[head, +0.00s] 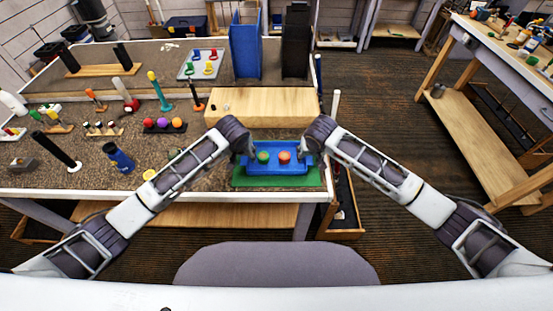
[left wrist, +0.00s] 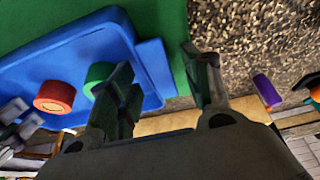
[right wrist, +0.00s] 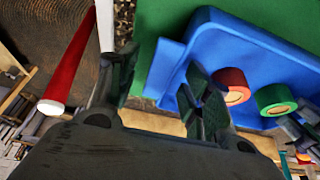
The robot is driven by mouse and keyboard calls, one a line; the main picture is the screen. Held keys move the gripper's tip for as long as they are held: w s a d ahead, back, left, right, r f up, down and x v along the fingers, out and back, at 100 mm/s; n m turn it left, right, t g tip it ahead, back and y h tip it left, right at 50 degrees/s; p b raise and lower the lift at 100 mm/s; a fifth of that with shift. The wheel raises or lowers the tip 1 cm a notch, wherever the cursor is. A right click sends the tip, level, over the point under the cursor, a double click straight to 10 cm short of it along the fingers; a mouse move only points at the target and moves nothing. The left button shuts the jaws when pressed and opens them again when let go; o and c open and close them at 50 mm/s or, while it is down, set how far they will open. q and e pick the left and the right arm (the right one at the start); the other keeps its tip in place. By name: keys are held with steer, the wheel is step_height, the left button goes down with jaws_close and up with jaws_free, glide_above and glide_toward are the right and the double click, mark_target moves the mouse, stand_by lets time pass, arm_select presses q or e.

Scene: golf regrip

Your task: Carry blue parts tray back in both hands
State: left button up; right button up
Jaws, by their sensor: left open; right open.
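The blue parts tray (head: 278,170) sits on a green mat (head: 240,182) at the front right of the bench. A green roll (head: 263,157) and a red roll (head: 284,157) are in it. My left gripper (head: 247,153) is at the tray's left end, open; in the left wrist view its fingers (left wrist: 163,85) stand either side of the tray's end lip (left wrist: 155,68). My right gripper (head: 306,153) is at the right end, open; in the right wrist view its fingers (right wrist: 163,85) stand either side of the other lip (right wrist: 165,65). I cannot tell whether any finger touches the tray.
A wooden block (head: 262,104) stands just behind the tray. A blue bottle (head: 118,156) and a row of coloured balls (head: 164,125) are to the left. The bench's right edge is close to the tray. Another bench (head: 500,150) stands at the far right.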

stand_by(0.3)
arm_select(q)
jaws_close()
arm_select(e)
jaws_close()
arm_select(q)
steer(key=shift+r, duration=0.15)
arm_select(e)
steer(key=shift+r, duration=0.15)
